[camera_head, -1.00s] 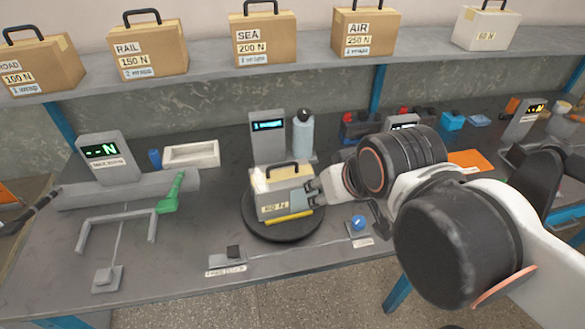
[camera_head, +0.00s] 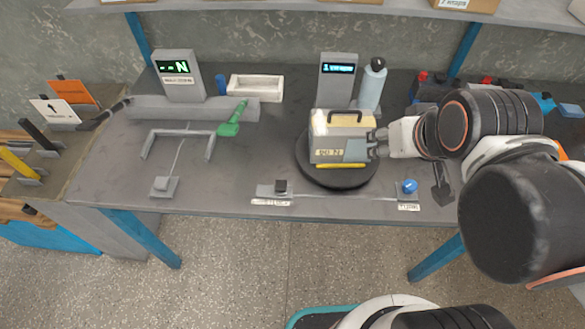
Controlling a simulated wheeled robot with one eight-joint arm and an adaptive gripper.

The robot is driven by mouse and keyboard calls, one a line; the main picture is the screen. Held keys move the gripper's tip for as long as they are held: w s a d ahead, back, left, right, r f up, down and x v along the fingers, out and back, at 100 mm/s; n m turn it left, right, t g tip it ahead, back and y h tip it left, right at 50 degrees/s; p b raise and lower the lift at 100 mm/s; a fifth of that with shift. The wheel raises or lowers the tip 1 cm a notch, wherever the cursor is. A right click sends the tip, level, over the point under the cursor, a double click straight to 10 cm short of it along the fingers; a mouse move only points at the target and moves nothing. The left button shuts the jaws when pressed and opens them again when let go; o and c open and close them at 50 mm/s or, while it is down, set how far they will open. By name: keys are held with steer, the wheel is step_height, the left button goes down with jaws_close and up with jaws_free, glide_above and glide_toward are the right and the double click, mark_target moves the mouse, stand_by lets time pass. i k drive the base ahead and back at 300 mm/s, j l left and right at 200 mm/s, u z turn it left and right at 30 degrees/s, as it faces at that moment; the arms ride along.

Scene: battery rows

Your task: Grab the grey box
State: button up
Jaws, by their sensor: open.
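The grey box (camera_head: 326,146) stands upright on a round black turntable (camera_head: 334,180) in the middle of the bench. It has a dark handle on top, a yellowish upper part, a label on its front and a yellow strip along its lower front edge. My gripper (camera_head: 374,144) is at the right side of the box, its fingers pointing left, close to or touching that side. The jaws are open. The fingertips partly overlap the box's right edge, so I cannot tell whether they touch it.
A display post (camera_head: 338,80) and a blue-grey bottle (camera_head: 372,85) stand behind the box. A green-handled device (camera_head: 233,120) and a white tray (camera_head: 256,87) are to the left. A blue knob (camera_head: 409,187) is at the front right.

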mark_target(335, 136)
steer(key=k+j+z, duration=0.15)
steer(key=k+z, duration=0.25)
steer(key=k+j+z, duration=0.1)
steer(key=z, duration=0.25)
steer(key=k+z, duration=0.4)
steer(key=j+u, duration=0.1)
steer(key=u, duration=0.15)
steer(key=l+z, duration=0.15)
steer(key=z, duration=0.2)
steer(key=k+l, duration=0.05)
